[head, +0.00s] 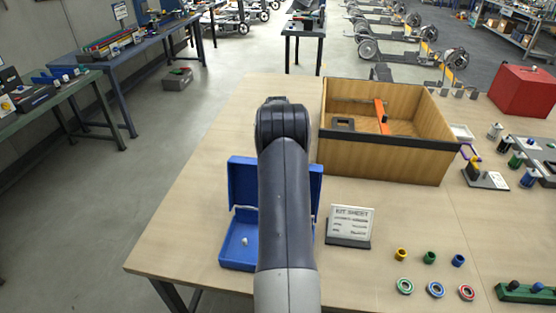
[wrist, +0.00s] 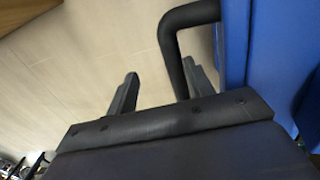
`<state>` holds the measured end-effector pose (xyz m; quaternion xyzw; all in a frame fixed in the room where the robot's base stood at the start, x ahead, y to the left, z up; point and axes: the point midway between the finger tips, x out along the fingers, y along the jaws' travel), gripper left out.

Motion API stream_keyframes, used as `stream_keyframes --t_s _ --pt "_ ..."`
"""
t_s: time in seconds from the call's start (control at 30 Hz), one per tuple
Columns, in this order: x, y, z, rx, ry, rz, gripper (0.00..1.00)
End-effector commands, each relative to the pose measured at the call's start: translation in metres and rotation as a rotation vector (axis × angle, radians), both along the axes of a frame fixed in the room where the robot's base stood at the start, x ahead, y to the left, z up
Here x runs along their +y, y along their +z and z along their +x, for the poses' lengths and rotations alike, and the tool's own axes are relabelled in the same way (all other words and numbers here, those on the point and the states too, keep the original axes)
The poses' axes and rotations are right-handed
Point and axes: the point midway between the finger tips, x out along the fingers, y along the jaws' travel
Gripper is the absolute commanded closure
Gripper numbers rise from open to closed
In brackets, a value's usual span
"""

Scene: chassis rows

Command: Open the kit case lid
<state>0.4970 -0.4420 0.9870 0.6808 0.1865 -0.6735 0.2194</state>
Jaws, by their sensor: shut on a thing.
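The blue kit case stands on the table in the head view, its shallow base (head: 238,243) partly behind my arm. Its blue lid (head: 242,183) stands up at the back edge, roughly upright, and the case is open. A small pale piece lies in the base. In the wrist view the blue lid (wrist: 270,50) fills the right side, with a dark bent handle (wrist: 172,48) beside it. In the head view my arm hides the gripper.
A kit sheet stand (head: 350,225) is close to the right of the case. A wooden box (head: 385,160) stands behind it, with a red case (head: 523,91) further right. Several small rings and cylinders lie at front right. The table left of the case is clear.

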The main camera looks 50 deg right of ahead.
Motion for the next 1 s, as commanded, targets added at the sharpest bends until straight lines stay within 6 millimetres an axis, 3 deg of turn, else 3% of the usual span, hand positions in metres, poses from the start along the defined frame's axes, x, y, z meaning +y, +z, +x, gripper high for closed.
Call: stream_keyframes --t_s 0.3,0.5,0.7,1.0 --pt "-0.001 0.064 0.001 -0.019 -0.001 -0.023 0.64" --pt "0.003 0.096 -0.002 -0.012 -0.001 -0.014 0.64" --pt "0.005 0.109 -0.003 -0.007 0.0 -0.009 0.64" --pt "0.006 0.109 -0.003 -0.004 0.0 -0.007 0.64"
